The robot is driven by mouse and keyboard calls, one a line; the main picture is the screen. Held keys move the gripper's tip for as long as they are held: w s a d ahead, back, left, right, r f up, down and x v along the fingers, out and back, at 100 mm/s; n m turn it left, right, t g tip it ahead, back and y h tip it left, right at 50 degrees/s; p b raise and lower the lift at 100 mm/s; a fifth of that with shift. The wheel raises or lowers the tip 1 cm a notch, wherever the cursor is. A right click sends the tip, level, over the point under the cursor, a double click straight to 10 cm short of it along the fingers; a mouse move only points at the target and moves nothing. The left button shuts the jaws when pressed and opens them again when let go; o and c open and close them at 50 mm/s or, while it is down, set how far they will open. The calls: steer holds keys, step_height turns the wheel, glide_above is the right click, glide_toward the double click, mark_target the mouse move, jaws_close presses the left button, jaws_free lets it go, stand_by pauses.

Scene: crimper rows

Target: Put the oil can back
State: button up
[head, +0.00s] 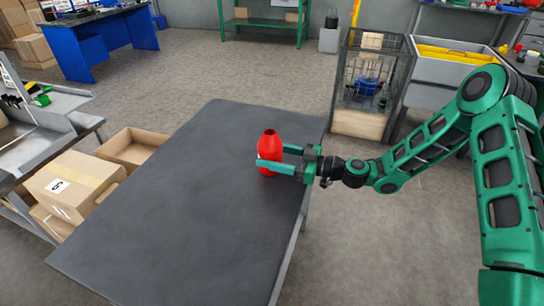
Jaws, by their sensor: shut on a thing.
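A red bottle-shaped can (269,143), the only thing here that looks like the oil can, is upright at the right part of the dark grey table (170,215). My gripper (268,160) reaches in from the right, with its two green fingers on either side of the can. It is shut on the can's body. The near finger hides part of the can's lower side. I cannot tell whether the can's base touches the tabletop.
The tabletop is otherwise bare. Cardboard boxes (72,185) stand left of it beside a metal bench (30,140). A wire cage (366,85) and a grey cabinet (440,75) with a yellow item stand behind at right. A blue desk (100,40) is at back left.

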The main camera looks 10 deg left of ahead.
steer(key=shift+f, duration=0.2)
steer(key=o, duration=1.2)
steer(key=d, duration=0.4)
steer(key=s+d, duration=0.1)
steer(key=d, duration=0.7)
steer(key=shift+s+r, duration=0.1)
steer(key=shift+s, duration=0.25)
